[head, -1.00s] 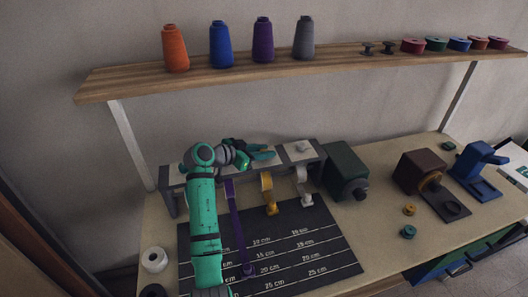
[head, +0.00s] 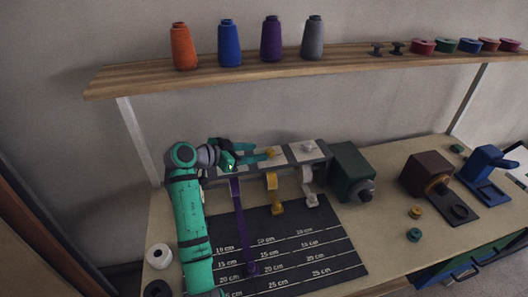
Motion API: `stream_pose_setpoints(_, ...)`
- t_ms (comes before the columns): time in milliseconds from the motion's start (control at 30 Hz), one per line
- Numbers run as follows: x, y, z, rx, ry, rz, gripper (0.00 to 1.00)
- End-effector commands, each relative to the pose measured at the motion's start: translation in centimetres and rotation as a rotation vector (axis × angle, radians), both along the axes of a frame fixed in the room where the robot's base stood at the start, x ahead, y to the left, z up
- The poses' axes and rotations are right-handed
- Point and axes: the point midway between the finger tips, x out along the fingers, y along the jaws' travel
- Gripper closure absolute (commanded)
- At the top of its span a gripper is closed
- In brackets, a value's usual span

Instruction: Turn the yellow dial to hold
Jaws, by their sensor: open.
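The yellow dial (head: 271,152) sits on top of the grey dispenser rail (head: 225,178), on the pale plate above the yellow ribbon (head: 273,190). Its pointer direction and any markings are too small to read. My gripper (head: 262,158) is open, with its green fingers pointing right toward the yellow dial. The fingertips are at or just left of the dial; I cannot tell whether they touch it. A light grey dial (head: 307,146) sits further right on the rail. My gripper and arm hide the left part of the rail top.
Purple ribbon (head: 240,225) hangs down over the black measuring mat (head: 310,255). A dark green machine (head: 350,168) stands right of the rail. A wooden shelf (head: 250,73) with thread cones runs above. Small yellow (head: 415,212) and teal (head: 413,232) pieces lie on the table.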

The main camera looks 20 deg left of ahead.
Motion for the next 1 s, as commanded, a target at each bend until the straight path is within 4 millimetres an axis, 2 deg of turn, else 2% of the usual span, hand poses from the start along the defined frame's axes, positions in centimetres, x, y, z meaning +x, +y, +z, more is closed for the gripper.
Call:
stream_pose_setpoints(100,-1.3,1.0,0.6,0.001,0.000,0.002,0.55)
stream_pose_setpoints(300,-2.4,1.6,1.1,0.001,0.001,0.000,0.55)
stream_pose_setpoints(1000,-2.6,2.1,1.2,0.000,0.000,0.007,0.55)
